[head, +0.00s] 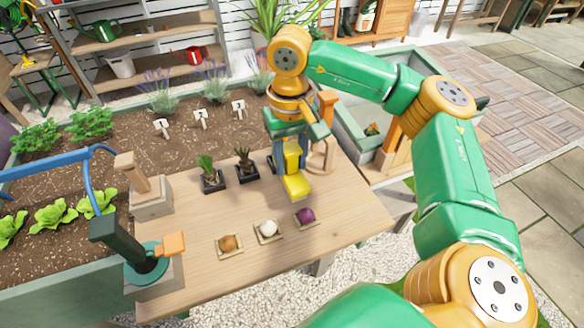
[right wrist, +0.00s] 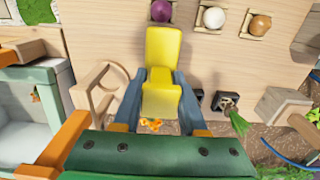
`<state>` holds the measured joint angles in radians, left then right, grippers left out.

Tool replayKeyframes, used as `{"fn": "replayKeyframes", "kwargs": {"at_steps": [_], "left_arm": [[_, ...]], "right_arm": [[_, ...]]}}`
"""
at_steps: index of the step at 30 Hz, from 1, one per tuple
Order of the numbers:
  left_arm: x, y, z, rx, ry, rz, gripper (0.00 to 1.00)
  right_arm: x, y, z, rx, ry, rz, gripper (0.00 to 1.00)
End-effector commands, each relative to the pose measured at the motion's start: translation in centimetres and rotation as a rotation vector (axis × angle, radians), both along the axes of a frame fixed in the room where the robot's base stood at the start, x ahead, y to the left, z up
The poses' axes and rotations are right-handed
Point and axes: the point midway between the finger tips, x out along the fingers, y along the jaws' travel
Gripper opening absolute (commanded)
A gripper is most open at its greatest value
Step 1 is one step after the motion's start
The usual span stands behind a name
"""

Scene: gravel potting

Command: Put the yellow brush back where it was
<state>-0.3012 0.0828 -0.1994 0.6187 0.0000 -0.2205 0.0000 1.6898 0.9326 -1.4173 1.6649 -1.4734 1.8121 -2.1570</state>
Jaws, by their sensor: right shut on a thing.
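The yellow brush (head: 294,182) is held by my right gripper (head: 290,150) over the right part of the wooden table, behind the row of small balls. In the right wrist view the brush (right wrist: 162,55) sits between the two grey-blue fingers of the right gripper (right wrist: 158,108), which are shut on it. Its wide yellow end points toward the balls. I cannot tell whether the brush touches the tabletop. A wooden stand with a curved loop (head: 322,155) is just right of the gripper; it also shows in the right wrist view (right wrist: 104,88). My left gripper is not in view.
Brown (head: 229,243), white (head: 268,229) and purple (head: 306,216) balls sit on small square trays. Two potted plants (head: 212,180) (head: 246,168) stand left of the gripper. A wooden block stand (head: 148,190) is at left. The table's front right is clear.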

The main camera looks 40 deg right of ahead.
Motion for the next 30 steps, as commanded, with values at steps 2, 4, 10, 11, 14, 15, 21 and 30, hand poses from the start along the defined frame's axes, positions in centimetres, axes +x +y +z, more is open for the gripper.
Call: {"fn": "replayKeyframes", "kwargs": {"at_steps": [2, 4, 10, 11, 14, 15, 21, 30], "left_arm": [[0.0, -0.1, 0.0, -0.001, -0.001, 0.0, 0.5], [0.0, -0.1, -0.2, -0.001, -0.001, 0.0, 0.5], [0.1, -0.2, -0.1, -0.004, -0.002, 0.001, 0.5], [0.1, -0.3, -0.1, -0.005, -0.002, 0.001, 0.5], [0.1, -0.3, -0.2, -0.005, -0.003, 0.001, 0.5], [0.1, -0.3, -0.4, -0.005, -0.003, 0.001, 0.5], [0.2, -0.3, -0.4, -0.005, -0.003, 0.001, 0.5], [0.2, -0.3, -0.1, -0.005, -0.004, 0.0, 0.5]], "right_arm": [[0.4, -0.6, -1.5, -0.003, 0.005, -0.004, 0.0], [0.4, -0.6, -3.0, -0.003, 0.004, -0.002, 0.0], [0.4, -0.5, -3.8, -0.001, 0.0, -0.001, 0.0], [0.4, -0.5, -3.8, -0.001, 0.0, -0.001, 0.0], [0.4, -0.5, -3.9, 0.0, 0.0, -0.001, 0.0], [0.4, -0.5, -4.0, 0.0, 0.0, -0.001, 0.0], [0.4, -0.5, -4.1, -0.001, 0.0, -0.001, 0.71], [0.4, -0.5, -3.7, -0.001, 0.0, -0.002, 0.71]]}}
